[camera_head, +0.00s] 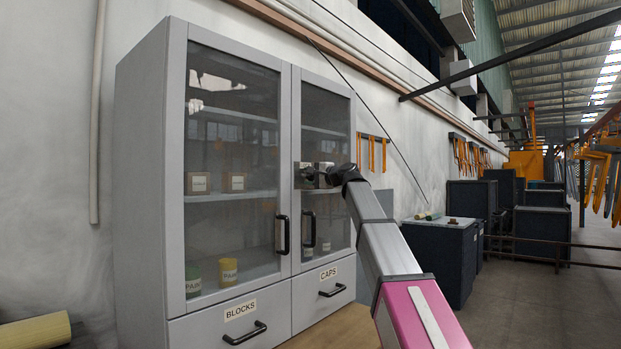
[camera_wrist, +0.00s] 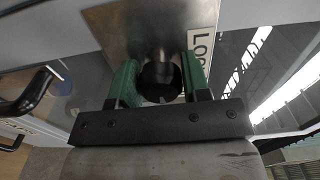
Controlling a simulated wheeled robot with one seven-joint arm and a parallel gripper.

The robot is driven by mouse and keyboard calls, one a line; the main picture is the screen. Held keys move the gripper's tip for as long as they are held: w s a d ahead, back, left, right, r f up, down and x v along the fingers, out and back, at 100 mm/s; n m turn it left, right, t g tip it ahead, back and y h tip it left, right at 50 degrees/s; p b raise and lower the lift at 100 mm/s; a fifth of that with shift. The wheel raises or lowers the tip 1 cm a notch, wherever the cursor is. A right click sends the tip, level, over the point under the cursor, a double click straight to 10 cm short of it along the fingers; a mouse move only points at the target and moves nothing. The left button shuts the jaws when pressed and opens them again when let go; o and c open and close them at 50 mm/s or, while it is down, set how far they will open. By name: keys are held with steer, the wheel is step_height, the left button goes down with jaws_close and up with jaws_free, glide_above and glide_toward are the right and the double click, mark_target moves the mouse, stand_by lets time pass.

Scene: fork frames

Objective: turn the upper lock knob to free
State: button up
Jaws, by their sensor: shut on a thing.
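The lock knob (camera_wrist: 160,84) is dark and round and sits below a metal plate (camera_wrist: 128,25) in the wrist view. A white label (camera_wrist: 199,42) starting "LO" is beside it, the rest cut off. My gripper (camera_wrist: 159,76) has its two green fingers on either side of the knob, shut on it. In the head view my gripper (camera_head: 322,173) is at the right glass door (camera_head: 339,128) of the grey cabinet (camera_head: 150,180), at about mid height. The knob is too small and covered there to read its setting.
Black bar handles stand out from the left door (camera_head: 282,234) and right door (camera_head: 309,232). Below are drawers labelled BLOCKS (camera_head: 240,310) and CAPS (camera_head: 328,273). Boxes (camera_head: 199,183) and yellow and green cans (camera_head: 228,272) stand inside. Dark cabinets (camera_head: 440,262) stand to the right.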

stand_by(0.5)
steer(key=o, duration=0.9)
steer(key=v, duration=1)
steer(key=shift+s+d, duration=0.25)
steer(key=shift+d, duration=0.05)
steer(key=shift+s+d, duration=0.1)
